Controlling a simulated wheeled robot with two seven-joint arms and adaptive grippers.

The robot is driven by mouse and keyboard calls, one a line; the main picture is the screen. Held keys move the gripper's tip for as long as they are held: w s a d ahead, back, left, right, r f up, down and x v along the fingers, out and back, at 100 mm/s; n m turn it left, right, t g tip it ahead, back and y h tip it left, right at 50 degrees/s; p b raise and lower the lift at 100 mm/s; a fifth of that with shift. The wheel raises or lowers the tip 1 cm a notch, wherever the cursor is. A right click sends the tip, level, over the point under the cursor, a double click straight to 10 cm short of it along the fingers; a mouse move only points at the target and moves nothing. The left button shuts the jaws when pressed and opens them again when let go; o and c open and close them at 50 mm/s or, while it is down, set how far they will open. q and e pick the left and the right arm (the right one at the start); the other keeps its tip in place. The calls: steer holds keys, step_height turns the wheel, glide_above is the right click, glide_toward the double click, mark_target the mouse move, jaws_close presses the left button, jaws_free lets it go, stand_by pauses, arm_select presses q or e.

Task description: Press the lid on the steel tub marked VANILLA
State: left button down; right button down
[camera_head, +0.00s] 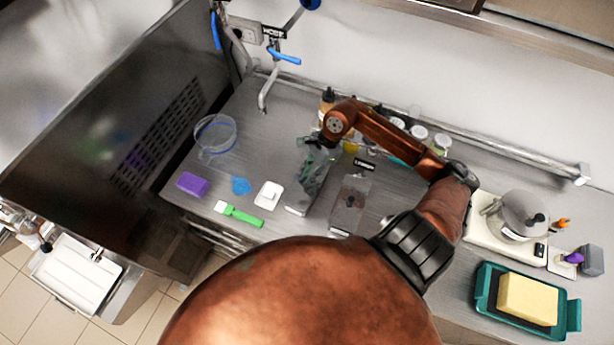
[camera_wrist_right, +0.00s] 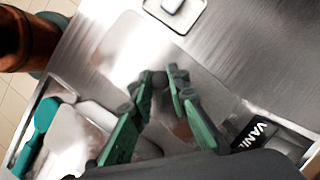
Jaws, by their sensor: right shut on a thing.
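My right gripper (camera_head: 312,146) is over the left of two long steel tubs in the head view. In the wrist view its green fingers (camera_wrist_right: 162,80) are shut on the small dark knob (camera_wrist_right: 159,79) of a clear lid (camera_wrist_right: 126,50). The lid lies over the steel tub (camera_head: 296,211), beside the black label reading VANI (camera_wrist_right: 254,133), whose end is cut off. My gripper and arm cover part of the tub in the head view. I cannot tell whether the lid is fully seated all round. My left gripper is not in view.
A second tub with a lid (camera_head: 350,203) stands close on the right. A white square dish (camera_head: 268,195), blue item (camera_head: 241,185), green brush (camera_head: 240,214), purple block (camera_head: 192,184) and clear container (camera_head: 216,136) lie left. Bottles and jars stand behind.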

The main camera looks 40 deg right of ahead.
steer(key=shift+b, duration=0.7)
stand_by(1.1)
steer(key=shift+f+b, duration=0.2)
steer(key=shift+b, duration=0.65)
stand_by(1.0)
stand_by(0.4)
steer(key=c, duration=1.8)
jaws_free()
steer(key=shift+o, duration=0.2)
steer(key=o, duration=0.5)
steer(key=shift+c, duration=0.2)
steer(key=shift+r, duration=0.1)
